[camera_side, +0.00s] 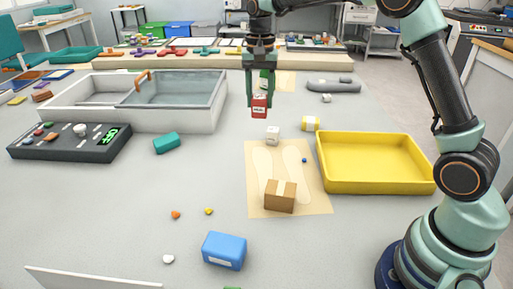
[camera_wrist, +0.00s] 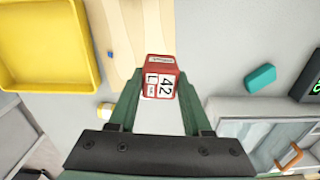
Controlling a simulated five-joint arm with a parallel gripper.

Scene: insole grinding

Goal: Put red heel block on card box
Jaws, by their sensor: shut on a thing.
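The red heel block (camera_side: 259,107) is held in the air above the table, behind the paper sheet. In the wrist view the red heel block (camera_wrist: 160,76) shows a white label reading "42" and "L". My gripper (camera_side: 260,97) is shut on it, with one finger on each side. It also shows in the wrist view (camera_wrist: 158,92). The card box (camera_side: 280,197), small and brown with a pale tape strip, sits on the front part of the paper sheet, apart from my gripper. I do not see it in the wrist view.
The paper sheet (camera_side: 253,204) bears two insole outlines. A teal block (camera_side: 167,143), blue block (camera_side: 224,251) and sink-like basin (camera_side: 208,121) lie left. The left-centre table is mostly clear.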

